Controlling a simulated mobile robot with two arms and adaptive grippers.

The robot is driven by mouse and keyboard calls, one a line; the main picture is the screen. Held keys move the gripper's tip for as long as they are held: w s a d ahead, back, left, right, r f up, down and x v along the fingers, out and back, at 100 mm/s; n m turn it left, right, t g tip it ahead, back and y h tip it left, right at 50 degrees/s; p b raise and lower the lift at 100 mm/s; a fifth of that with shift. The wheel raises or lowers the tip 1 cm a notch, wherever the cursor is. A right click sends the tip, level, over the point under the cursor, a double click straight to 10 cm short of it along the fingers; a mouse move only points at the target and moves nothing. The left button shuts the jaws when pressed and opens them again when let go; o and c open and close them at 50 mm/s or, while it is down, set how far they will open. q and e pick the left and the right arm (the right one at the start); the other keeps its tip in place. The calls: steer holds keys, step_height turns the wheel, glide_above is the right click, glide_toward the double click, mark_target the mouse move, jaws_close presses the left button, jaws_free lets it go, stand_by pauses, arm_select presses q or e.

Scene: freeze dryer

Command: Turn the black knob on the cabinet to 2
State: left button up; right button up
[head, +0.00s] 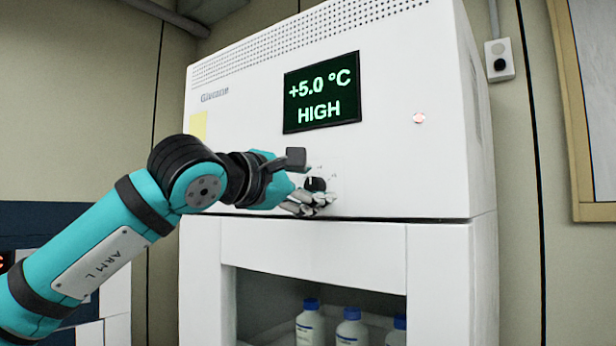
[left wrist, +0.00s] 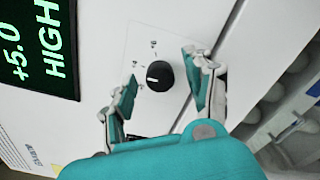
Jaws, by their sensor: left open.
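The black knob (head: 316,184) is on the white cabinet's front (head: 250,140), below the display. In the left wrist view the knob (left wrist: 160,75) shows whole; its white mark points left in that picture, and upward in the head view. My left gripper (head: 312,200) is at the panel by the knob. In the left wrist view my left gripper (left wrist: 159,72) is open, with one finger on each side of the knob and gaps showing between. My right gripper is not in view.
The display (head: 322,92) reads +5.0 °C HIGH. A small reddish light (head: 419,118) is to its right. Below, an open bay holds bottles with blue caps (head: 311,304). A wall socket (head: 499,60) is at the right.

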arm_select(q)
jaws_close()
stand_by(0.3)
steer(key=shift+f, duration=0.1)
steer(key=shift+f+n+b, duration=0.15)
steer(key=shift+n+b, duration=0.45)
steer(key=shift+b, duration=0.45)
steer(key=n+b, duration=0.6)
steer(key=shift+n, duration=0.4)
steer(key=shift+a+r+n+b, duration=0.15)
steer(key=shift+n+b, duration=0.35)
steer(key=shift+n, duration=0.45)
steer(key=shift+d+r+n+b, duration=0.1)
steer(key=shift+n+b, duration=0.35)
steer(key=shift+n, duration=0.5)
